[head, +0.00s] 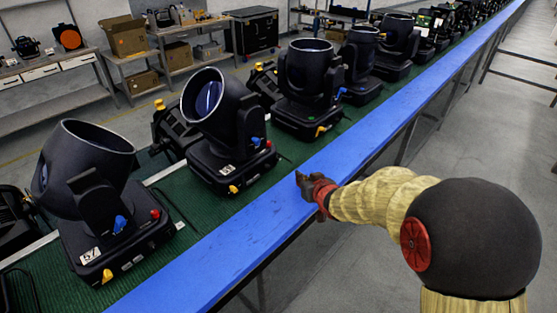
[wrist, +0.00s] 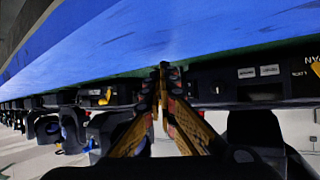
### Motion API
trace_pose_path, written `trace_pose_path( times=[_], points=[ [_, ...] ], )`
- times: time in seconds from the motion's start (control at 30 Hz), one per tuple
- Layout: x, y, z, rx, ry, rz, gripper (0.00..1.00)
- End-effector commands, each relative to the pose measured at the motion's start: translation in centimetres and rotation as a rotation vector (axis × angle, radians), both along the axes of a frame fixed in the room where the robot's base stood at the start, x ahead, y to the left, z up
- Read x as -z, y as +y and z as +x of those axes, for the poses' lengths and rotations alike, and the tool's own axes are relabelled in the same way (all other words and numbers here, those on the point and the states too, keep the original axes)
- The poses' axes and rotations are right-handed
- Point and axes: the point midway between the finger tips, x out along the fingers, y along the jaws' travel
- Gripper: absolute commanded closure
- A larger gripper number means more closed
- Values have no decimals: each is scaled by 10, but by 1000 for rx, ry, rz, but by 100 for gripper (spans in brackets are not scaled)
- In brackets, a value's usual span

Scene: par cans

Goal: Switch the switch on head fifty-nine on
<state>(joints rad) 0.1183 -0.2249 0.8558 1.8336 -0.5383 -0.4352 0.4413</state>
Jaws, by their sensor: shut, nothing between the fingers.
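A row of black moving-head lamps stands on the green belt. The nearest lamp (head: 88,165) carries a white tag that looks like 57. The second lamp (head: 225,125) has a tag too small to read surely, a blue knob, a red knob and a yellow lever. The third lamp (head: 306,85) shows a yellow lever and no readable number. I cannot tell for sure which is fifty-nine. My gripper (head: 300,178) is over the blue rail, apart from the lamps. In the wrist view my gripper (wrist: 163,66) is shut and empty, pointing at the rail and belt edge. No switch is clearly visible.
The blue rail (head: 245,232) runs along the belt's near side. In the wrist view a black base (wrist: 235,82) with small labels lies right of the fingertips. Workbenches with boxes (head: 125,38) stand behind the belt.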

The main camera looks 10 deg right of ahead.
Motion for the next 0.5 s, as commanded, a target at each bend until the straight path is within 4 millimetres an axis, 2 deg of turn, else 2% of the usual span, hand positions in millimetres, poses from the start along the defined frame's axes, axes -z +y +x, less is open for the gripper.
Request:
trace_pose_path(
  times=[0.23,0.5],
  points=[
    [-2,21,28,-3,-1,-1,100],
    [-8,36,49,-1,-1,0,100]
  ],
)
